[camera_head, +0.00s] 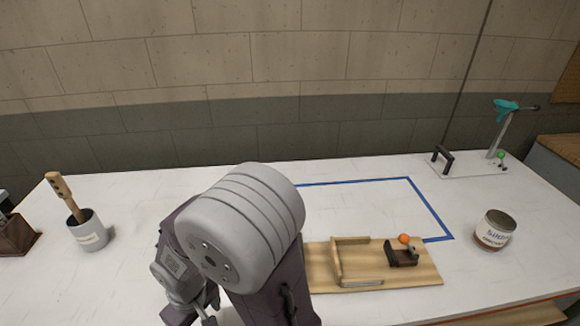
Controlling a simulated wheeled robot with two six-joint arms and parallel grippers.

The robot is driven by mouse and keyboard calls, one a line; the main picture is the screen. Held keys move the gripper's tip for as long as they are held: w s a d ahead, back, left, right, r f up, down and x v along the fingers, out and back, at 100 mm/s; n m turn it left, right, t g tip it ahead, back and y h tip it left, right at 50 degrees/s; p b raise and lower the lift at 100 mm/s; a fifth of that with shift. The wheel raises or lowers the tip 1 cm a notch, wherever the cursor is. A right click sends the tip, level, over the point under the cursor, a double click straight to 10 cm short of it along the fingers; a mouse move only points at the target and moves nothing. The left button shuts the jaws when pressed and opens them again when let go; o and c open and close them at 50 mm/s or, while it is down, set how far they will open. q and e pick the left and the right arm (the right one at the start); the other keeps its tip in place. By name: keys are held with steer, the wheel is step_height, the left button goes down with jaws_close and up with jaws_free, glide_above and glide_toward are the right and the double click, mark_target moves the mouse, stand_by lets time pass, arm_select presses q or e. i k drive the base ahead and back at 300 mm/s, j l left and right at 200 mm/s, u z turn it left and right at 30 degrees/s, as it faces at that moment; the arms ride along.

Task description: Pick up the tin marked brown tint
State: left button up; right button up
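A small tin (494,230) stands upright on the white table at the right. It has a pale label and a brown band at its base; its top looks dark brown. The label's words are too small to read surely, so I cannot confirm that it says brown tint. One of my arms fills the lower middle of the view, far to the left of this tin. Nothing of mine touches the tin.
A grey labelled cup (91,235) with a wooden-handled tool stands at the left. A wooden board (316,262) with a raised frame, a dark block and an orange ball lies left of the tin. Blue tape (428,208) outlines clear table behind it. A teal-topped stand (503,130) is at the back right.

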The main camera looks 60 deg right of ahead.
mark_target(494, 230)
steer(key=z, duration=0.45)
steer(key=j+z, duration=0.15)
steer(key=z, duration=0.35)
steer(key=j+z, duration=0.1)
steer(key=z, duration=0.8)
steer(key=j+z, duration=0.1)
steer(key=z, duration=0.4)
steer(key=k+z, duration=0.1)
steer(key=z, duration=0.8)
steer(key=k+z, duration=0.1)
steer(key=z, duration=0.35)
steer(key=i, duration=0.45)
steer(key=k, duration=0.1)
steer(key=i+l+u, duration=0.1)
steer(key=l+u, duration=0.4)
steer(key=u, duration=0.2)
steer(key=i+l+u, duration=0.25)
steer(key=l+u, duration=0.2)
steer(key=l, duration=0.15)
steer(key=i+l+u, duration=0.1)
steer(key=l+u, duration=0.35)
steer(key=l, duration=0.2)
steer(key=l+u, duration=0.45)
steer(key=l, duration=0.2)
steer(key=k+l+u, duration=0.1)
steer(key=l+u, duration=0.35)
steer(key=l, duration=0.25)
steer(key=k+l+u, duration=0.2)
steer(key=l+u, duration=0.25)
steer(key=l, duration=0.2)
